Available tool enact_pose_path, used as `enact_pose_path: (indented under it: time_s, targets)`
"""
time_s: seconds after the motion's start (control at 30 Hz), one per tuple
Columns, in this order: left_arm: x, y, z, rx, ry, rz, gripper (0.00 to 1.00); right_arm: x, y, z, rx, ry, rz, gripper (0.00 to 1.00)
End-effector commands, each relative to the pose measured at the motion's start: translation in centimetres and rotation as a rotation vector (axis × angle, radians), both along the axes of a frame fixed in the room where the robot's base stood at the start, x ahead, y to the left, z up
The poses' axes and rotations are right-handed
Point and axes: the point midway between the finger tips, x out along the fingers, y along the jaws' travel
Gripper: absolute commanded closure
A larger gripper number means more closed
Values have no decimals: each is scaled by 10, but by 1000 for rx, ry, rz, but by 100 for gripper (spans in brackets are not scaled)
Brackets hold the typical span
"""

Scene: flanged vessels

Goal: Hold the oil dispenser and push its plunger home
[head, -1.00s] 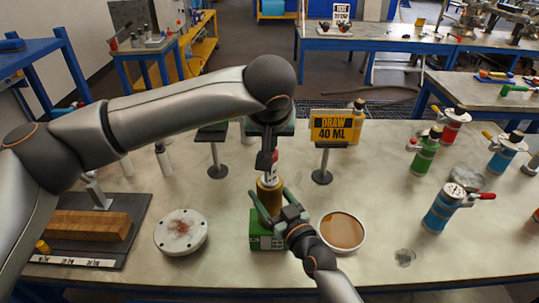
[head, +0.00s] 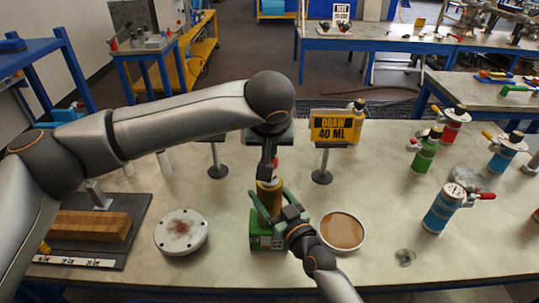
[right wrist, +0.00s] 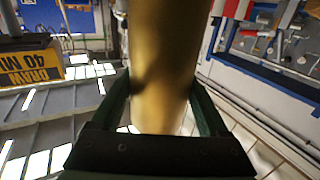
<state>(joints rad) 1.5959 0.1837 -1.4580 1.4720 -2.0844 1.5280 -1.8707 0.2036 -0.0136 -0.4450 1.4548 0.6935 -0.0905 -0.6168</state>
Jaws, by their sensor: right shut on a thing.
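The oil dispenser (head: 270,184) is a brass-coloured upright cylinder with a red part at its top. My right gripper (head: 267,205) is shut around its body, with one green finger on each side. In the right wrist view the brass body (right wrist: 163,60) fills the space between the fingers. My left gripper (head: 268,166) points straight down at the dispenser's top and hides most of the plunger. Its fingers look narrow from here, so I cannot tell if they are shut or whether they touch the plunger. A green block (head: 262,236) lies below the dispenser, whose base is hidden.
A round dish of brown liquid (head: 341,231) stands close to the right of my right gripper. A white flanged disc (head: 181,231) lies to the left. The yellow DRAW 40 ML sign (head: 335,127) stands behind. Blue (head: 441,209) and green (head: 425,151) dispensers stand right.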

Motion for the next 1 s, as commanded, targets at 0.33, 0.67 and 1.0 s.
enact_pose_path:
  time_s: [0.33, 0.67, 1.0]
  targets:
    - [0, 1, -16, 3, 3, 2, 100, 0, 0, -1, 0, 1, 0, 100]
    - [0, 1, -12, 3, 0, 2, 100, 0, 0, -1, 0, 1, 0, 100]
    - [0, 0, 20, 1, -1, 2, 100, 0, 0, -1, 0, 1, 0, 100]
